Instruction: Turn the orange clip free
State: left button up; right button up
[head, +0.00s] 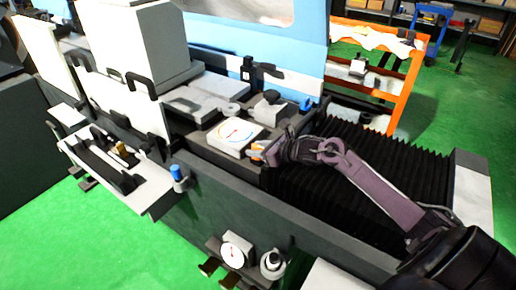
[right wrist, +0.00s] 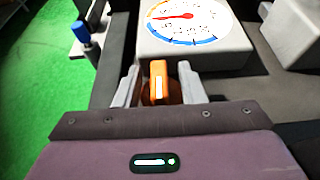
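The orange clip (right wrist: 158,82) stands between the two fingers of my right gripper (right wrist: 160,90) in the right wrist view, in front of the white dial box. A narrow gap shows between the clip and the left finger; the right finger is close beside it, and I cannot tell whether they touch. The fingers are apart and do not look clamped. In the head view the clip (head: 258,149) is a small orange patch at the tip of my right gripper (head: 266,151), partly hidden by it. My left gripper is in neither view.
The dial box (head: 235,135) with a red needle sits just beyond the clip. A blue-capped knob (head: 178,174) stands to the left, and grey blocks (head: 268,107) stand behind. Black bellows (head: 360,150) lie under my right arm. An orange cart (head: 370,75) is at the back.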

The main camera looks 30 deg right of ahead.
grip_shut()
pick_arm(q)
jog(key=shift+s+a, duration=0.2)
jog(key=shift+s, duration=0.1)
